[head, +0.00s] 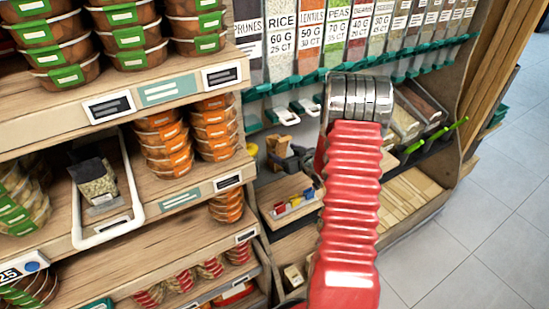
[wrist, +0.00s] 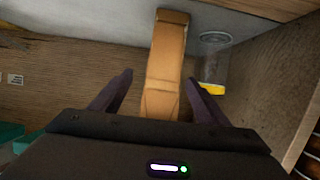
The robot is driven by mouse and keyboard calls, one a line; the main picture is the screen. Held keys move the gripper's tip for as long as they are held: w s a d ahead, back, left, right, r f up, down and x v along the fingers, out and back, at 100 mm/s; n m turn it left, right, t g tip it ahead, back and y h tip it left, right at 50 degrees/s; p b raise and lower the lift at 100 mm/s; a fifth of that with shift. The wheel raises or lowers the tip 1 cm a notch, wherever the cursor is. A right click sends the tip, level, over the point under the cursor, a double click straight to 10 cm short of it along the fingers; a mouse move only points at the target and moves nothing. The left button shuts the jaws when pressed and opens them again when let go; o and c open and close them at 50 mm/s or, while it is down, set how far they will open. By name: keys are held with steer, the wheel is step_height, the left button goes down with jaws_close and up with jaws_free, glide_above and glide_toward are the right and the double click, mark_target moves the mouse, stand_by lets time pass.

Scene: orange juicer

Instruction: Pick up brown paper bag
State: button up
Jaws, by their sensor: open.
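The brown paper bag (wrist: 166,58) is a tall, narrow tan shape at the middle of the wrist view. My gripper (wrist: 160,78) is open, with one dark finger on each side of the bag. Gaps show between the fingers and the bag, and the bag's end nearest me is hidden behind the gripper body. In the head view the bag (head: 277,146) is a small tan patch on the shelf left of my red arm. My dark gripper (head: 297,160) is close beside it there, partly hidden by the arm.
A clear container with a yellow part (wrist: 212,80) stands close to the right finger. A wooden wall (wrist: 268,75) rises further right. In the head view, a wooden tray (head: 290,198) with small coloured items lies below the bag. Stacked orange-labelled tubs (head: 214,128) are to the left.

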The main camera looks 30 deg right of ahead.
steer(key=shift+w+f, duration=0.2)
steer(key=shift+w, duration=0.2)
steer(key=shift+x, duration=2.6)
steer(key=shift+a+f, duration=0.1)
steer(key=shift+a, duration=0.15)
steer(key=shift+c, duration=0.6)
steer(key=c, duration=1.2)
steer(key=shift+o, duration=0.2)
